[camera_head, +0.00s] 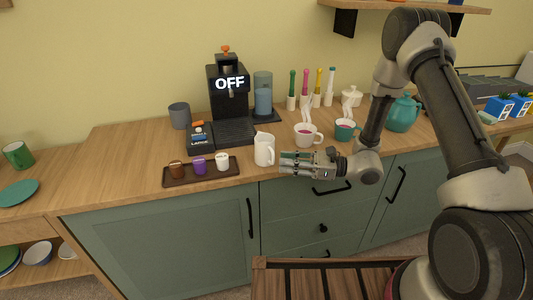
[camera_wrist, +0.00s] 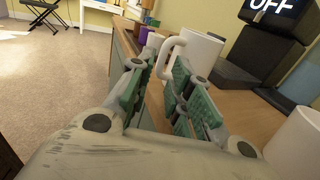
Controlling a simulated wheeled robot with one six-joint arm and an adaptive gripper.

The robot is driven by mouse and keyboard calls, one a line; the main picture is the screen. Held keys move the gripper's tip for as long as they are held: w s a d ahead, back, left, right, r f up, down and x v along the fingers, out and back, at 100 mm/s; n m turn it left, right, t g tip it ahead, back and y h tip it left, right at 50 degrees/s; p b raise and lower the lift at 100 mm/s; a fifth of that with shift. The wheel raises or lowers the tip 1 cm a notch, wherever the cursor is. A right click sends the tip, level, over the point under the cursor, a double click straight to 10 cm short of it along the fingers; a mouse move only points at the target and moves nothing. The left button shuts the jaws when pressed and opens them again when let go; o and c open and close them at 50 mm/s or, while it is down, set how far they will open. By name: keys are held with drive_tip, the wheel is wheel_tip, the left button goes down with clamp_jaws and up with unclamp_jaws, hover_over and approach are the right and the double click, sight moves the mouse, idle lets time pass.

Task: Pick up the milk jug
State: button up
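The milk jug (camera_head: 264,150) is a white upright jug on the wooden counter, near its front edge. In the wrist view the jug (camera_wrist: 198,53) stands just beyond my fingertips, with its handle (camera_wrist: 166,58) turned toward the gap between them. My gripper (camera_head: 284,163) is just right of the jug in the head view, held low and level at the counter's front edge. In the wrist view my gripper (camera_wrist: 155,85) has its green-padded fingers apart with nothing clamped between them. Whether a finger touches the handle cannot be told.
A dark tray (camera_head: 177,181) with three small cups lies left of the jug. A black coffee machine (camera_head: 228,95) reading "OFF" stands behind. Drawers lie below the counter edge.

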drive_tip(key=a, duration=0.3)
drive_tip(key=shift+w+a, duration=0.15)
drive_tip(key=shift+w, duration=0.05)
drive_tip(key=shift+f, duration=0.1)
clamp_jaws()
wheel_tip(320, 180, up, 10)
idle(0.5)
